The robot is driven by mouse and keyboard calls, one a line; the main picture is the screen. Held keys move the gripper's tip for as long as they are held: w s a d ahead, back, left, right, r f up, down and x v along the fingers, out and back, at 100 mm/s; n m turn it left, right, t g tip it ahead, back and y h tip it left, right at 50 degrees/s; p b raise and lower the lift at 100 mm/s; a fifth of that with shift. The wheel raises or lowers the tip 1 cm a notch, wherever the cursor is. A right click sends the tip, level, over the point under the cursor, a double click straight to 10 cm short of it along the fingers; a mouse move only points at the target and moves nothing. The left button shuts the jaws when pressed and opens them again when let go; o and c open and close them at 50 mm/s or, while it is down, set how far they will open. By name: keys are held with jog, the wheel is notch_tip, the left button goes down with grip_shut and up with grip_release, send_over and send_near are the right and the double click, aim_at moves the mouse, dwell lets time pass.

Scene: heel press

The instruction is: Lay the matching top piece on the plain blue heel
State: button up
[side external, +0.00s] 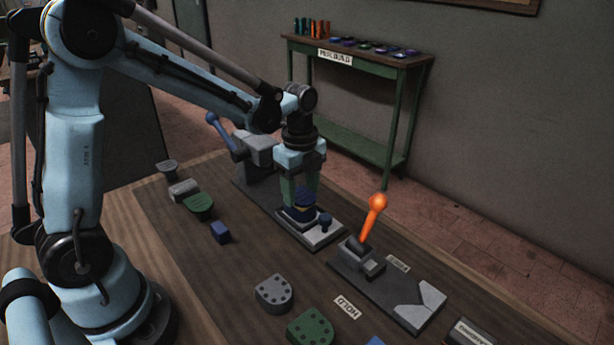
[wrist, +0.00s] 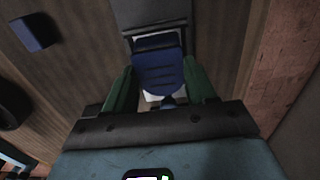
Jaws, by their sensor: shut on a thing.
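My gripper (side external: 301,190) points down over the pale base plate (side external: 322,236) of the lever press, its green fingers either side of a dark blue rounded piece. The gripper is shut on this piece (side external: 303,197). In the wrist view the blue piece (wrist: 157,62) shows grooves across its face and sits between the green fingers (wrist: 160,92). Under it, a dark blue shape with a yellowish edge (side external: 297,214) shows low at the plate. I cannot tell whether that is the plain blue heel, or whether the two touch.
A blue knob (side external: 325,220) stands close right of the gripper. The press has a blue lever (side external: 216,128). An orange-handled clamp (side external: 373,209) stands to the right. A blue block (side external: 220,232) and green piece (side external: 200,206) lie left; dotted grey (side external: 274,293) and green (side external: 311,328) pieces lie in front.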

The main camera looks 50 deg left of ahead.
jog(key=shift+f, duration=0.45)
dwell(0.3)
jog(key=o, duration=1.1)
notch_tip(320, 180, up, 12)
jog(key=shift+r, duration=0.1)
dwell(0.4)
jog(key=s+d+f+n+t, duration=0.1)
jog(key=s+n+t, duration=0.1)
jog(key=n, duration=0.4)
jog(key=s+d+f+n+t, duration=0.1)
jog(key=s+n+t, duration=0.1)
jog(key=s+n, duration=0.2)
jog(key=s+d+f+n+t, duration=0.1)
jog(key=s+n+t, duration=0.2)
jog(key=n, duration=0.5)
jog(key=shift+s+f, duration=0.2)
jog(key=shift+s, duration=0.3)
